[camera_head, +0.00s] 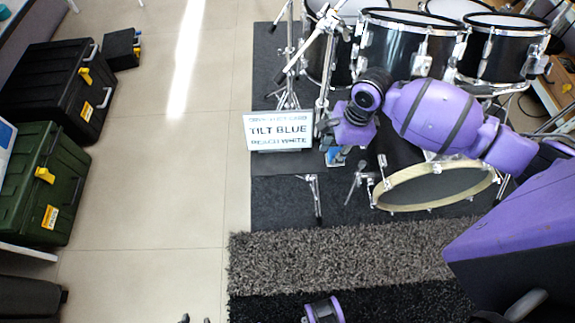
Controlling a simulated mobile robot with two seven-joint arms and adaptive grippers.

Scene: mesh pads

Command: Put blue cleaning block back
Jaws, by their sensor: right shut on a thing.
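My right gripper (338,150) reaches in from the right over the drum kit, pointing down. It is shut on a small blue thing, seemingly the blue cleaning block (334,160); only part of it shows below the purple gripper body. The block is beside the bass drum, over the dark mat; I cannot tell whether it touches anything. At the bottom edge, two dark fingertips of my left gripper (196,320) show, apart; the rest is cut off.
The bass drum (435,188) and several drums (410,40) with chrome stands crowd the right. A shaggy grey and black rug (330,260) lies in front. Black (60,85) and green (45,185) cases line the left. The tiled floor between is clear.

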